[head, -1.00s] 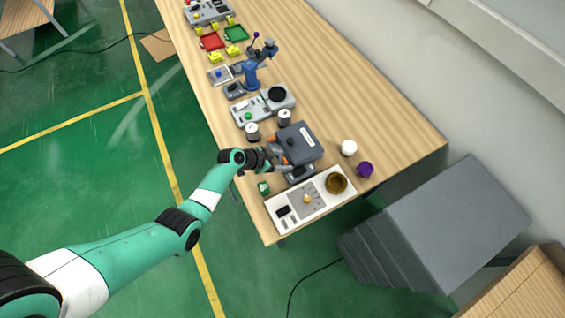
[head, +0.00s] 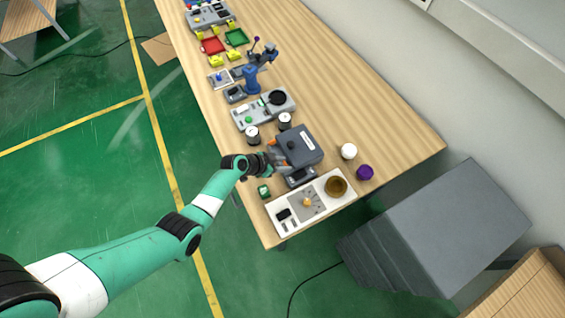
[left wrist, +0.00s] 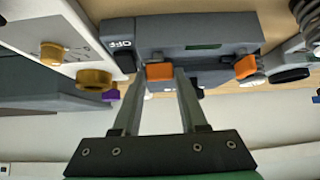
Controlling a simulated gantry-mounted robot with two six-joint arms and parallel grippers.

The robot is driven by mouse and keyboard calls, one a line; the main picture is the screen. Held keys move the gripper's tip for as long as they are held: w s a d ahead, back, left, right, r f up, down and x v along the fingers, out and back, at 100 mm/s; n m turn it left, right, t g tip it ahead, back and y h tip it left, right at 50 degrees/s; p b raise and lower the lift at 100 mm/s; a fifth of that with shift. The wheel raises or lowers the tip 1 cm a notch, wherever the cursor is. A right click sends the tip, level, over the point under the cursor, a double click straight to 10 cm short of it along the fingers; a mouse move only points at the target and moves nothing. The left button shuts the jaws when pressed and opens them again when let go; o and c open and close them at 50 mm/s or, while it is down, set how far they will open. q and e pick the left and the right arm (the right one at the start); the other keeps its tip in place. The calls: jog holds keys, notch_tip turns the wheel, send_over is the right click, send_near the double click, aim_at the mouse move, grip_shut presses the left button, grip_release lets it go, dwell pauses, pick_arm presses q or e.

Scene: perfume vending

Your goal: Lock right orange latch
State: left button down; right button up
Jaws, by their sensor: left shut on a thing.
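The dark grey case (head: 299,145) stands near the front end of the table; it also shows in the left wrist view (left wrist: 190,36). Two orange latches sit on its side facing my arm. In the left wrist view, one latch (left wrist: 159,72) is between my left gripper's fingertips (left wrist: 159,76), beside the OFF label. The other latch (left wrist: 245,67) stands free to the right. In the head view my left gripper (head: 279,161) is at the case's side and hides the near latch. It is shut on that latch. My right gripper is not in view.
A white panel (head: 318,186) with a gold knob and bowl lies close beside the case. A small green item (head: 264,191) lies near the table edge. White (head: 348,151) and purple (head: 365,172) round items stand behind. Two jars stand on the case's far side.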

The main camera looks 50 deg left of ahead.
pick_arm(q)
jog(key=shift+d+r+n+y+p, duration=0.15)
jog(key=shift+d+n+y+p, duration=0.05)
jog(key=shift+n+y+p, duration=1.2)
jog(key=shift+n+p, duration=0.1)
jog(key=shift+n, duration=0.4)
jog(key=shift+c, duration=2.2)
grip_release()
jog(key=shift+s+r, duration=0.15)
jog(key=shift+s, duration=0.05)
jog(key=p+v, duration=0.5)
jog(key=v, duration=0.6)
